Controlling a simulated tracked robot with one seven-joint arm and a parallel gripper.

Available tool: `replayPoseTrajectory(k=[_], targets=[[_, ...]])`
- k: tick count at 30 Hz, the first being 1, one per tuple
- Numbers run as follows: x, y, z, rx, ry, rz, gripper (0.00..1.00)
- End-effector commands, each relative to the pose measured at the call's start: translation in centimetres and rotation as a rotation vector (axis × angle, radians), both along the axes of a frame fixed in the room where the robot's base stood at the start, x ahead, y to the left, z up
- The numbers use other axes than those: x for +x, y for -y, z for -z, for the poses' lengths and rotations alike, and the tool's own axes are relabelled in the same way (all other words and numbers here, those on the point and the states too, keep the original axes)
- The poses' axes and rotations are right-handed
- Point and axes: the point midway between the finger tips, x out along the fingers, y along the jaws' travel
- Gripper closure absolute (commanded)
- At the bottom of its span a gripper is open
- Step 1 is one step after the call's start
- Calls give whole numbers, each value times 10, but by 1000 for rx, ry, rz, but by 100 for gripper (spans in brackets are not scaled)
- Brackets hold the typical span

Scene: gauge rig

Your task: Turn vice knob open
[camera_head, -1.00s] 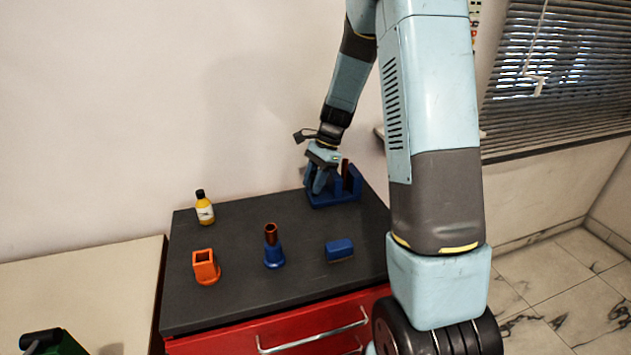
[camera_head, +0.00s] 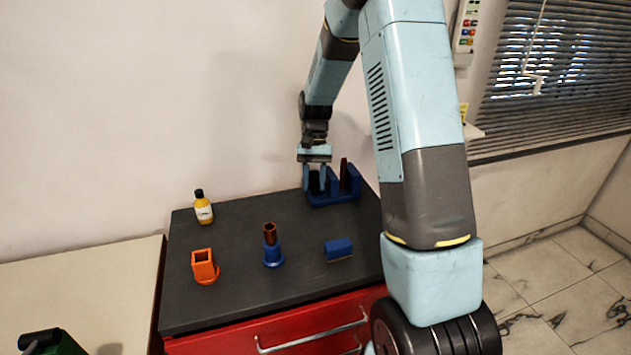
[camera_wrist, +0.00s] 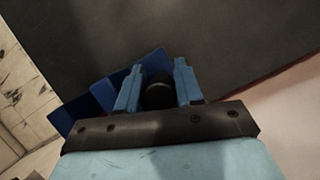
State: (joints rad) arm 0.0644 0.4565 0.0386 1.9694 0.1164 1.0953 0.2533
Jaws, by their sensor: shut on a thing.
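A blue vice (camera_head: 333,197) stands at the back right of the dark worktop, with a brown upright piece between its jaws. It also shows in the wrist view (camera_wrist: 103,92), partly covered by my gripper. The vice knob (camera_wrist: 158,92) is dark and round and sits between my two fingers in the wrist view. My gripper (camera_head: 315,184) points down at the left end of the vice and is shut on the knob. In the head view the knob is mostly hidden by the fingers.
On the worktop (camera_head: 215,310) stand a yellow bottle (camera_head: 204,210), an orange square socket (camera_head: 204,266), a blue stand with a brown tube (camera_head: 272,250) and a blue block (camera_head: 339,249). A red drawer cabinet (camera_head: 290,335) is below. The wall is close behind the vice.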

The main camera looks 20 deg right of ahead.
Motion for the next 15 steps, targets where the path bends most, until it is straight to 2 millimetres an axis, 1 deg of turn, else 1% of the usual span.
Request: replayPoseTrajectory(k=[1,6,15], targets=[[1,-3,0,4,1,-29,95],[1,-2,0,3,3,-63,95],[1,-1,0,2,5,-69,95]])
